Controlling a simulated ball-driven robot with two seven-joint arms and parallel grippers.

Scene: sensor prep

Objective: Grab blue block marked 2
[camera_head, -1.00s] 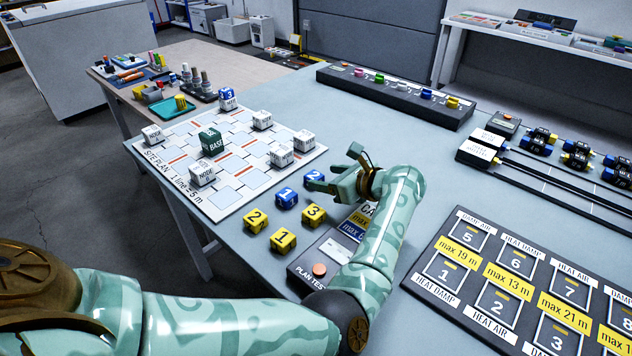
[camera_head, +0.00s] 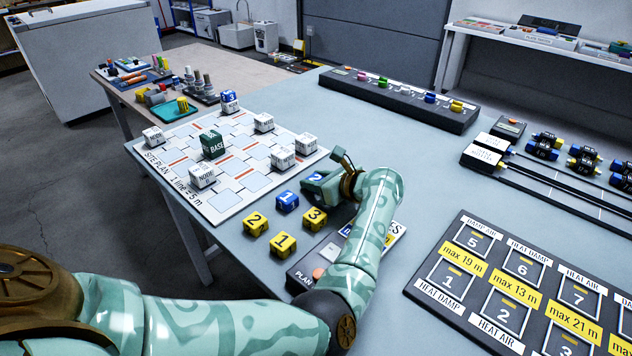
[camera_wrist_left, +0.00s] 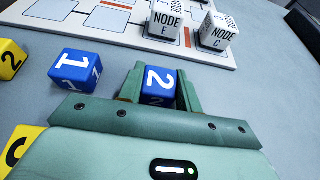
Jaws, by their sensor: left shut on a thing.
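The blue block marked 2 (camera_head: 316,178) sits on the blue-grey table, just off the near right edge of the site plan board. It also shows in the left wrist view (camera_wrist_left: 160,84), between the two green fingers. My left gripper (camera_head: 322,182) is shut on this block, with a finger on each side of it. In the left wrist view my left gripper (camera_wrist_left: 160,88) hides the block's lower part. The blue block marked 1 (camera_head: 287,201) stands apart to the left of the gripper, and shows in the left wrist view (camera_wrist_left: 75,69). My right gripper is not in view.
Yellow blocks marked 2 (camera_head: 255,224), 3 (camera_head: 314,219) and 1 (camera_head: 282,244) stand close by. The site plan board (camera_head: 228,196) holds white node blocks and a green base block (camera_head: 212,144). A numbered slot panel (camera_head: 450,290) lies right; the table's middle is clear.

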